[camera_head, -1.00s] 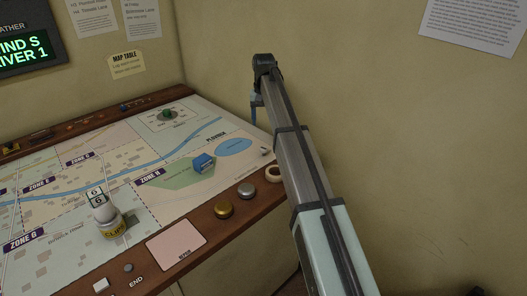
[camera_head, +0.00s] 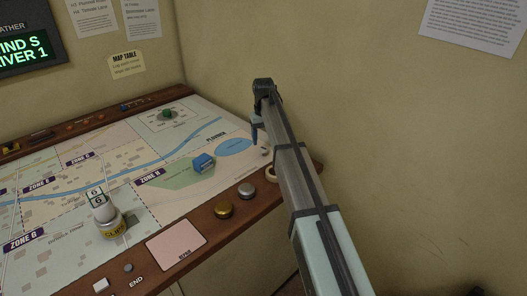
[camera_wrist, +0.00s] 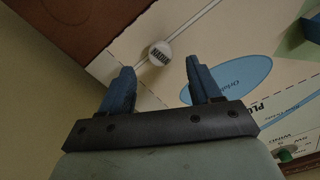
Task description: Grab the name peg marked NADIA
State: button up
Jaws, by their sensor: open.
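The name peg marked NADIA (camera_wrist: 160,53) is a small white round piece, seen from above in the wrist view with dark lettering. It stands on the map near the wooden rim. In the head view a small white piece (camera_head: 264,151) at the map's right edge looks like the same peg. My gripper (camera_wrist: 158,69) is open, its two blue fingers apart. In the wrist view the peg shows just beyond the fingertips, between their lines, with nothing held. In the head view my gripper (camera_head: 254,136) hangs above the map's right corner, close to the peg.
The map table (camera_head: 130,180) has a wooden rim (camera_head: 205,232) with a gold button (camera_head: 223,210) and silver button (camera_head: 246,190).

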aim_at(263, 148)
jog(key=shift+s+f, duration=0.1)
jog(key=shift+f, duration=2.65)
jog(key=shift+c, duration=0.2)
jog(key=c, duration=1.1)
